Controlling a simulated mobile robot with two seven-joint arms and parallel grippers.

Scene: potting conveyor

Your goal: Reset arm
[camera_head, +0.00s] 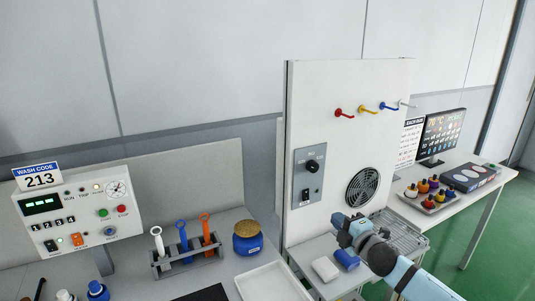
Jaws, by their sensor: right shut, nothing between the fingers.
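My right arm (410,276), light blue and grey, comes in from the lower right. My right gripper (341,224) is at its upper-left end, shut and empty, in front of the lower part of the white upright panel (330,215). It shows small, and its fingertips are hard to make out. My left gripper is not in view.
The panel carries a knob box (310,175), a round vent (361,187) and coloured hooks (344,113). At left are a control box (78,212), a rack of handled tools (188,262), a blue jar (248,238) and a white tray (272,282). At right are a wire basket (408,238), bottles and a monitor (441,135).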

